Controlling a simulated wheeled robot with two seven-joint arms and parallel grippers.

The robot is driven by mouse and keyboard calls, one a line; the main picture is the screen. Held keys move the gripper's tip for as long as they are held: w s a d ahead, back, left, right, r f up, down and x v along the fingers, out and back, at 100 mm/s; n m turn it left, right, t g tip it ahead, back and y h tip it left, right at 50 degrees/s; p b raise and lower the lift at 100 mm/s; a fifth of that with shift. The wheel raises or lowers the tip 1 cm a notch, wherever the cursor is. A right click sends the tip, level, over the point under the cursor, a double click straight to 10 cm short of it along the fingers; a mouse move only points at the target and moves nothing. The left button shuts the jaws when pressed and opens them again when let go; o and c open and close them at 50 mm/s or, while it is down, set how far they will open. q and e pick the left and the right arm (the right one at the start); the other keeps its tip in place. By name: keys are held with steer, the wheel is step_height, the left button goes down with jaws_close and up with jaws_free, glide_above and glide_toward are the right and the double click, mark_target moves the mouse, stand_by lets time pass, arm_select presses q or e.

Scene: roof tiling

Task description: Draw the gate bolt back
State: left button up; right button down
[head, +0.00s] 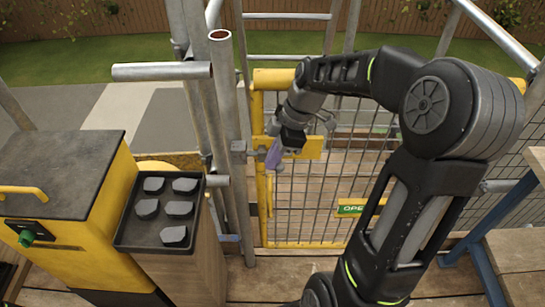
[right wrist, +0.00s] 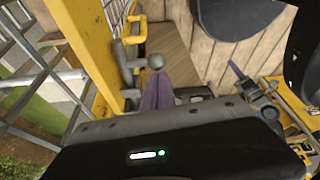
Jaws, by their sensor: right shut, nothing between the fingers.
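The gate (head: 259,195) has a yellow frame with wire mesh. Its grey bolt (right wrist: 126,62) has a round knob (right wrist: 155,61) and lies at the yellow upright in the right wrist view. In the head view my right gripper (head: 273,155) is at the gate's latch side and largely covers the bolt. Its purple fingers (right wrist: 156,95) are shut and empty, with tips close to the knob; I cannot tell whether they touch. A purple-tipped dark piece (right wrist: 236,70) at the right may be my left gripper, but its jaws are unclear.
A yellow cabinet (head: 60,185) and a black tray (head: 125,243) with several dark pieces stand at the left. Scaffold poles (head: 225,110) rise beside the gate. A green sign (head: 350,208) hangs on the mesh. Wooden boards (head: 270,280) form the floor.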

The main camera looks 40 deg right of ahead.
steer(key=s+d+b, duration=0.1)
steer(key=d, duration=0.1)
steer(key=s+d, duration=0.2)
steer(key=shift+b, duration=0.4)
